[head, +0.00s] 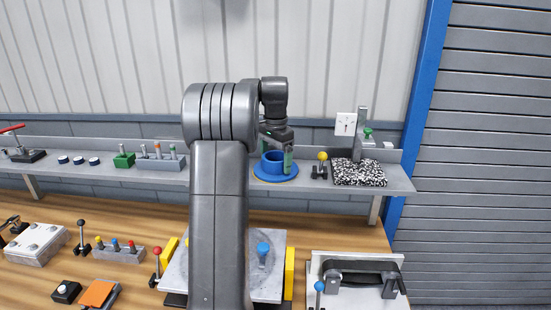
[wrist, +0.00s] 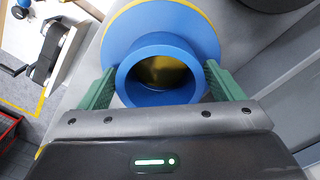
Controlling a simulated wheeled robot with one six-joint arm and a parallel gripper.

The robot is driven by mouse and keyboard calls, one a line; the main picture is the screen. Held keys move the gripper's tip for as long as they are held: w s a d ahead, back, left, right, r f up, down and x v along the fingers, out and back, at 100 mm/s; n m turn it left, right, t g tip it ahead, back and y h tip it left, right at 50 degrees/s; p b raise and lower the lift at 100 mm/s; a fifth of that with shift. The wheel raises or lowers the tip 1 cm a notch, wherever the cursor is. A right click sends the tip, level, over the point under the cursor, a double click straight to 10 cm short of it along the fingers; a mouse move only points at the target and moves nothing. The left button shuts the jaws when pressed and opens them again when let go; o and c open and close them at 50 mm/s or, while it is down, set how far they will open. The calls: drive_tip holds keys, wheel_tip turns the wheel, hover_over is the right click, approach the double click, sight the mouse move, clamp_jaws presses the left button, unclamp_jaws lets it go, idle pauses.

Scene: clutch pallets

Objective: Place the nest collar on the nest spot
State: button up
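The nest collar is a blue ring-shaped tube on a wide round flange (head: 262,173). It shows at the back shelf, and from above in the wrist view (wrist: 128,82). My gripper (head: 276,160) points down over it. Its green fingers (wrist: 162,82) lie against opposite sides of the tube, seemingly shut on it. A yellow arc edges the blue flange in the wrist view, and dull yellow shows through the bore; it may be the nest spot. I cannot tell if the flange touches the shelf.
On the shelf (head: 222,178), a yellow-knobbed lever (head: 322,157) and a black-and-white speckled block (head: 358,173) stand just right of the collar. Left are a grey peg block (head: 160,164) and a green block (head: 124,160). A clamp fixture (head: 355,270) sits on the bench below.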

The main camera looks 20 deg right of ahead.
drive_tip(key=shift+o, duration=0.4)
wheel_tip(320, 180, up, 12)
drive_tip(key=shift+r, duration=0.15)
idle(0.5)
